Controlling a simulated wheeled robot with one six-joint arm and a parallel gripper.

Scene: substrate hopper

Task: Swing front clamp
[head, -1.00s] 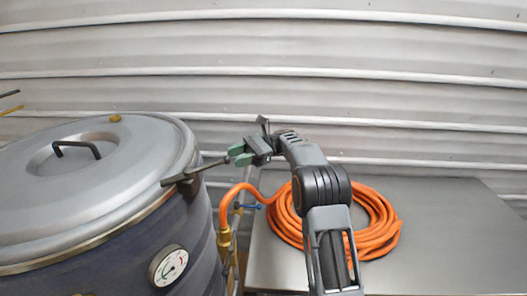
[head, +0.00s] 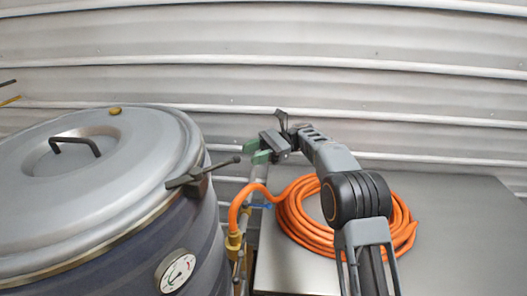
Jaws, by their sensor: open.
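The front clamp (head: 190,182) sits at the right rim of the large grey drum. Its dark bar handle (head: 225,163) sticks out to the right and slightly up, ending in a knob. The clamp's other end lies over the edge of the lid (head: 120,210). My gripper (head: 257,151), with green fingertips, is open and empty. In the picture it is just right of and above the handle's knob, apart from it. The lid is on the drum and has a black handle.
A dial gauge (head: 175,271) is on the drum's side. An orange hose (head: 293,222) lies coiled on a metal table (head: 460,240) under my arm and runs to a brass fitting (head: 235,242) beside the drum. A corrugated wall (head: 350,80) stands behind.

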